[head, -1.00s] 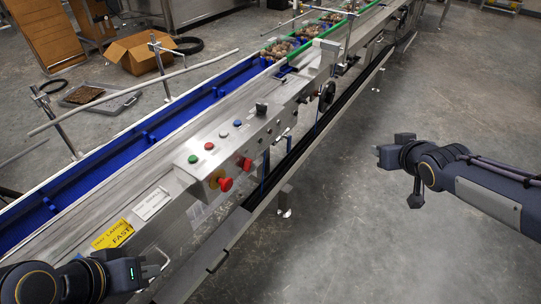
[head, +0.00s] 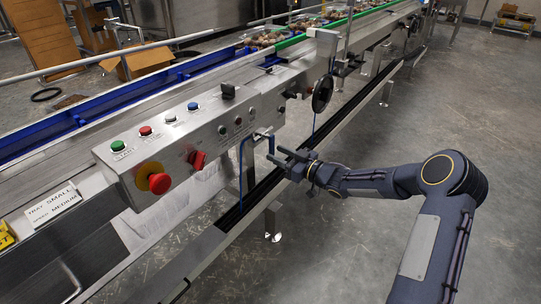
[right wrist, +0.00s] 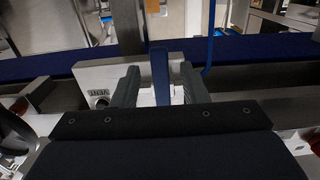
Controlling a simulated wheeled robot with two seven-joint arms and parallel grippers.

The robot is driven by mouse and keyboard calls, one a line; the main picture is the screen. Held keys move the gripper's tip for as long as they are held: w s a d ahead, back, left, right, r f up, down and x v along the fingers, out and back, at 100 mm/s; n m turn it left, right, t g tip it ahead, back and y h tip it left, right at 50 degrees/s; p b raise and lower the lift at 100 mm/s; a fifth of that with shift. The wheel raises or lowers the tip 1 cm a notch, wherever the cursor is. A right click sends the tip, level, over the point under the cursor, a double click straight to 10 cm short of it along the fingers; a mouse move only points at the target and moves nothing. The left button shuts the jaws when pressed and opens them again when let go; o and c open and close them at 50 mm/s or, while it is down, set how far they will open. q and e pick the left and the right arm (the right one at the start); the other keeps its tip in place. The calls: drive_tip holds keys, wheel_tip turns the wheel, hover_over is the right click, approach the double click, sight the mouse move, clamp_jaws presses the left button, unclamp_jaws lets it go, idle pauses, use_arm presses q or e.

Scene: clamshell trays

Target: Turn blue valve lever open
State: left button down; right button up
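The blue valve lever (right wrist: 159,75) stands upright in the middle of the right wrist view. In the head view a small blue piece (head: 270,144), seemingly this lever, shows at the conveyor's side, below the control box. My right gripper (head: 281,156) reaches it from the right. In the right wrist view the right gripper's two fingers (right wrist: 160,88) are apart, one on each side of the lever, with a gap visible on both sides. The valve body behind is partly hidden by the gripper. My left gripper is out of view.
The control box (head: 190,130) with coloured buttons and a red knob stands left of the gripper. A thin blue hose (head: 241,170) hangs beside the lever. A black handwheel (head: 322,93) is just above and right. The floor to the right is clear.

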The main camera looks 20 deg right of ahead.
sight(273, 152)
drive_tip(key=shift+b+x, duration=0.35)
drive_tip(key=shift+x, duration=1.25)
drive_tip(key=shift+c, duration=0.4)
clamp_jaws()
